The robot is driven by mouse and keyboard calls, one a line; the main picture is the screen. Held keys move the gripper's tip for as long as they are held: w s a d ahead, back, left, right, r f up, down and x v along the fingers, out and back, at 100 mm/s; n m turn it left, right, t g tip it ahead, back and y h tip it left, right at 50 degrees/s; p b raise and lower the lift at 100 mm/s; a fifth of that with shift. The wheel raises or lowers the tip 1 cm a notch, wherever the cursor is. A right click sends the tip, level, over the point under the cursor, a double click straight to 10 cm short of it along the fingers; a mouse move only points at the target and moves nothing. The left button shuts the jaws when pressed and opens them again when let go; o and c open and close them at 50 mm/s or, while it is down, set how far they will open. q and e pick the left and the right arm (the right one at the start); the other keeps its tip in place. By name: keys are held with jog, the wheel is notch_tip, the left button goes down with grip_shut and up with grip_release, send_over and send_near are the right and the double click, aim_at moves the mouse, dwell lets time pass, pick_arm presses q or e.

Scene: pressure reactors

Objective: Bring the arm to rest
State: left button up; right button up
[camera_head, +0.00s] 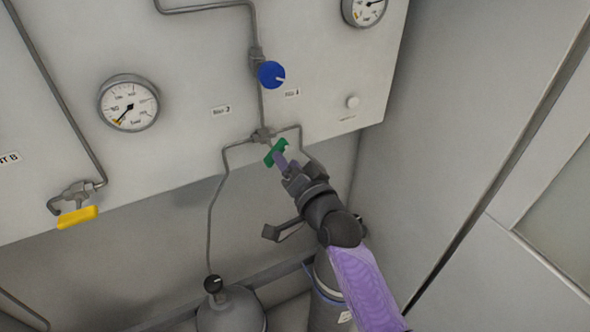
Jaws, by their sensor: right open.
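My right arm comes in from the lower right with a purple sleeve-like link and a dark wrist. The gripper's fingers overlap part of the green handle in the picture. I cannot tell whether they touch it. My left gripper is not in view.
A pale panel (190,60) carries a blue knob (270,74), a gauge (129,104), a second gauge (364,10) and pipes. A yellow handle (77,217) is at left. Grey cylinders (232,309) stand below. A wall (470,110) bounds the right side.

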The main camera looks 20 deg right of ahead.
jog(key=s, duration=0.3)
jog(key=shift+s+d, duration=0.2)
jog(key=shift+d, duration=0.15)
